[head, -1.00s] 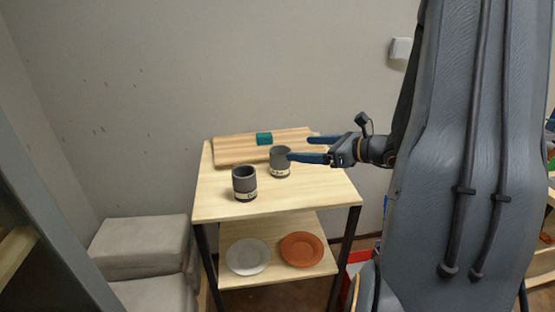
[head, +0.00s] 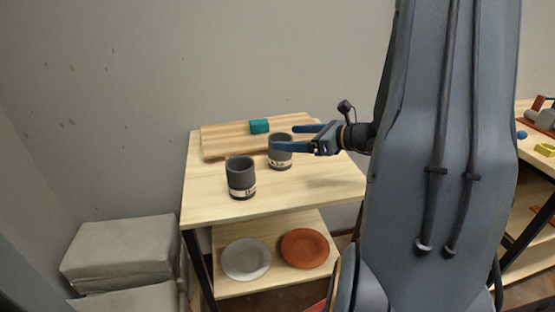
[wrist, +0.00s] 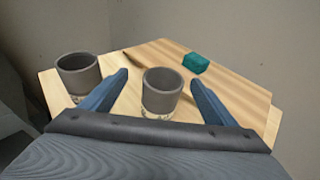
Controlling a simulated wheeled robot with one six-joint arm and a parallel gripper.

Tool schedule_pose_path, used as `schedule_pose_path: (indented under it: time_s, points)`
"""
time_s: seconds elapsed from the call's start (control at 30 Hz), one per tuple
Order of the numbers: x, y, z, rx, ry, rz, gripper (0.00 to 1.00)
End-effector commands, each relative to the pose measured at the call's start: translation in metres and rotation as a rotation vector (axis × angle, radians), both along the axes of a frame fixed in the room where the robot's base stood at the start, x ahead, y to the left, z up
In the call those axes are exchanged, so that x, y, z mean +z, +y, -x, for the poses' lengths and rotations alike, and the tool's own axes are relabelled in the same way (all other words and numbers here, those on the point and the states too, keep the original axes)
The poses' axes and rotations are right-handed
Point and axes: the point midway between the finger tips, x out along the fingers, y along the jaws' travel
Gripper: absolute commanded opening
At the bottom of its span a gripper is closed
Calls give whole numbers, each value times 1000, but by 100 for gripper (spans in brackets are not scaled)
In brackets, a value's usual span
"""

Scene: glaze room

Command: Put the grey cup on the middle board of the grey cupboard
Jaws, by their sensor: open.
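Two dark grey cups with pale lettered bands near their bases stand upright on the light wood table (head: 215,205). One grey cup (head: 280,160) stands at the right near the striped board; the other grey cup (head: 241,180) stands nearer the front left. My gripper (head: 284,138) is open, its blue fingers reaching in from the right at the right-hand cup. In the wrist view that cup (wrist: 163,92) appears between the two spread fingers, and the other cup (wrist: 78,76) is outside the left finger. I cannot tell whether a finger touches it. The grey cupboard is not clearly visible.
A striped wooden board (head: 225,140) with a teal block (head: 260,126) lies at the table's back. A white plate (head: 246,259) and an orange plate (head: 305,248) are on the lower shelf. Grey cushioned blocks (head: 120,250) stand left. A shelf with coloured items is at right.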

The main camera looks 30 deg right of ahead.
Motion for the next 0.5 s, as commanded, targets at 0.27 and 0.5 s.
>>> schedule_pose_path:
  time_s: [0.27, 0.5]
  points:
    - [-29, 0, -8, 1, 0, 0, 81]
    - [-35, 8, -20, 5, 1, 0, 81]
